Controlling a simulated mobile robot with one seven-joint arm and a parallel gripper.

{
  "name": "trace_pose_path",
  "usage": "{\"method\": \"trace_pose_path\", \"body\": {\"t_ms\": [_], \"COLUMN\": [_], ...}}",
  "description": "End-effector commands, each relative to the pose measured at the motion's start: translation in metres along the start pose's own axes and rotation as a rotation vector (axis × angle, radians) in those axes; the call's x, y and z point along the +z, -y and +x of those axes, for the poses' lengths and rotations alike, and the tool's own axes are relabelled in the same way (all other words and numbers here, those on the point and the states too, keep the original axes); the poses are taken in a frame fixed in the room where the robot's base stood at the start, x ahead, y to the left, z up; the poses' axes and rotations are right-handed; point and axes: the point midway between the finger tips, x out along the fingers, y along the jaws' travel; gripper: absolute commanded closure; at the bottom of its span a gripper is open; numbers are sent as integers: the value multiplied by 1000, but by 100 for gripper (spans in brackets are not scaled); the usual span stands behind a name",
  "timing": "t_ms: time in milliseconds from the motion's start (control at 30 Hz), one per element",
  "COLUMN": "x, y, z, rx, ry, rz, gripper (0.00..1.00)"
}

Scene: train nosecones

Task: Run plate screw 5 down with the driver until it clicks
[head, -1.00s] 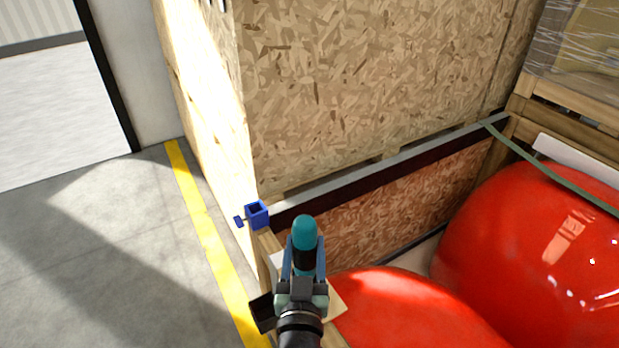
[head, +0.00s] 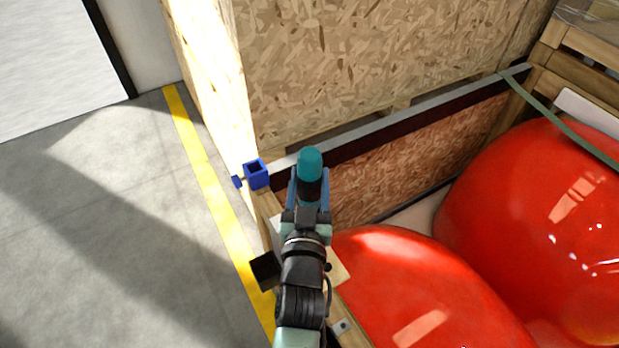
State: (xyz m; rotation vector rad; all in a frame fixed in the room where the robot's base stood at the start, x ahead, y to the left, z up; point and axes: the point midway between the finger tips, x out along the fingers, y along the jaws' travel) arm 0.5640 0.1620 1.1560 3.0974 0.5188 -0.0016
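My gripper (head: 310,192) is in the middle of the head view, its two blue fingers on either side of a teal and black driver (head: 310,161). It is shut on the driver's dark body, with the teal rounded end pointing away up the picture. Below it a pale plate (head: 337,268) shows in part at the crate's corner, mostly covered by my arm. Plate screw 5 and the driver's tip are hidden, so I cannot tell whether they touch.
A blue square holder (head: 257,174) sits on the crate edge to the left. Large glossy red nosecones (head: 420,290) fill the right side. A tall chipboard crate (head: 370,65) stands behind. Open floor with a yellow line (head: 205,170) lies left. A green strap (head: 560,125) crosses at right.

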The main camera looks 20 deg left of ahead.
Motion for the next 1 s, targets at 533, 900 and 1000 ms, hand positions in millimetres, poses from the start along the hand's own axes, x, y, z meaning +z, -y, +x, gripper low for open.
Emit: {"method": "trace_pose_path", "body": {"t_ms": [533, 900, 1000], "x": [35, 52, 52], "y": [0, 0, 0], "z": [0, 0, 0], "rx": [1, 1, 1], "ry": [-8, -8, -8], "rz": [0, -1, -1], "gripper": [100, 100, 100]}}
